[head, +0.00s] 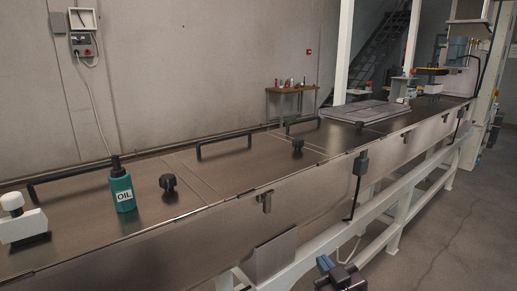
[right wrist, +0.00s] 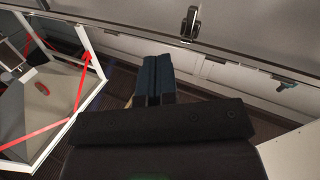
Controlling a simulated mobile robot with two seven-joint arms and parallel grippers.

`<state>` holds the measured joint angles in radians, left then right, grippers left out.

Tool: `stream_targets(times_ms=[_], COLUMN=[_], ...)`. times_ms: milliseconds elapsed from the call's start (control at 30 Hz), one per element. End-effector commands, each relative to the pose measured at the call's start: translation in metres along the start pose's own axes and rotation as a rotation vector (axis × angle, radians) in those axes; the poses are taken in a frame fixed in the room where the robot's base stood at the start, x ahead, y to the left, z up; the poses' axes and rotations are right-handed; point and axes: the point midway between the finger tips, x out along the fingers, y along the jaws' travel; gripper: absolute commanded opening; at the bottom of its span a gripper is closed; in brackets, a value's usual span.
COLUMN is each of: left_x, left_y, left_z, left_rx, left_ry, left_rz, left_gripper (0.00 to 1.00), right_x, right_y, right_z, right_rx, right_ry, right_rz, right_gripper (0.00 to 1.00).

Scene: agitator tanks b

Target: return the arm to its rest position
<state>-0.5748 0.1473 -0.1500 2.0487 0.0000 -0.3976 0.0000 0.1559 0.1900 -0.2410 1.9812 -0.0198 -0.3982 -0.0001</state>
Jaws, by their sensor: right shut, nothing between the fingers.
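My right gripper (head: 335,272) shows at the bottom of the head view, in front of the long tank and clear of it. It is shut with nothing between its fingers. In the right wrist view its two dark blue fingers (right wrist: 153,80) are pressed together, pointing toward the tank's side and white frame. My left gripper is in neither view.
A long steel-topped tank (head: 225,165) runs from lower left to upper right on a white frame (head: 310,243). A green oil bottle (head: 122,188), black knobs (head: 168,184) and black handles (head: 222,142) are on its top. Open floor (head: 440,230) lies at the right.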

Motion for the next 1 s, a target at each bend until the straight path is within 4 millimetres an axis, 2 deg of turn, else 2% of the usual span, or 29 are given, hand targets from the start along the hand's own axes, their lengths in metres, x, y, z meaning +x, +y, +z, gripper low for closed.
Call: stream_targets(times_ms=[33,167,333,500,600,700,800,900,1000], left_x=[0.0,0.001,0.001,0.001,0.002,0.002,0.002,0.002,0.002], left_y=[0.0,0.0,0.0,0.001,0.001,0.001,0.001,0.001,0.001], left_z=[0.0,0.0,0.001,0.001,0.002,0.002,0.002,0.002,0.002], left_rx=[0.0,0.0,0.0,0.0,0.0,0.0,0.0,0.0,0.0], left_ry=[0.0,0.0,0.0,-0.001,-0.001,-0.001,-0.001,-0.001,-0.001], left_rz=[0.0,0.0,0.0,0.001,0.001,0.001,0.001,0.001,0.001], left_gripper=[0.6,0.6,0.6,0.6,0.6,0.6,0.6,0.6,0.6], right_x=[-0.018,-0.06,-0.122,-0.193,-0.232,-0.264,-0.286,-0.297,-0.299], right_y=[0.003,0.01,0.016,0.013,0.007,0.001,-0.004,-0.006,-0.006], right_z=[0.021,0.066,0.124,0.181,0.206,0.224,0.234,0.239,0.239], right_rx=[0.024,0.069,0.109,0.143,0.161,0.176,0.184,0.187,0.188], right_ry=[-0.041,-0.134,-0.269,-0.425,-0.508,-0.572,-0.615,-0.635,-0.639], right_rz=[0.015,0.051,0.102,0.144,0.16,0.169,0.174,0.176,0.176], right_gripper=[0.0,0.0,0.0,0.0,0.0,0.0,0.0,0.0,0.0])
